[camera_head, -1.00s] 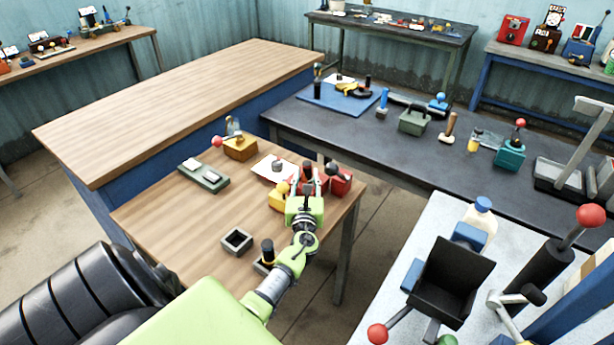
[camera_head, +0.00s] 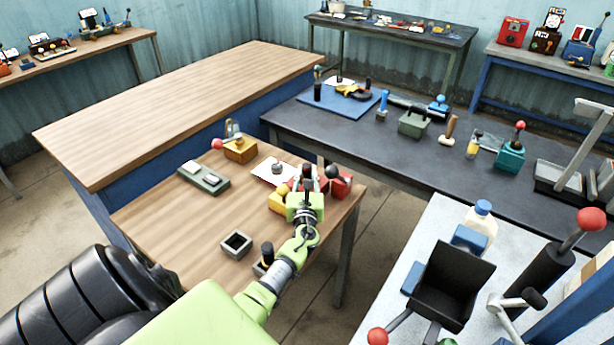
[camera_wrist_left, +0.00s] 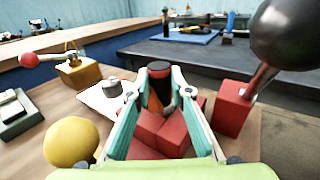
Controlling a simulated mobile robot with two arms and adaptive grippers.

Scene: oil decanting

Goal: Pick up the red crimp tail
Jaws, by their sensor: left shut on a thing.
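Red blocks (camera_wrist_left: 172,136) show below and between the fingers. Whether the held piece is clear of them I cannot tell. My right gripper is not in view.
A yellow ball knob (camera_wrist_left: 72,141) is close left of the fingers, and a dark ball on a lever (camera_wrist_left: 290,35) is close right. A brass block (camera_head: 240,150), grey-green box (camera_head: 204,177) and square cup (camera_head: 236,244) stand on the table. The table's middle is clear.

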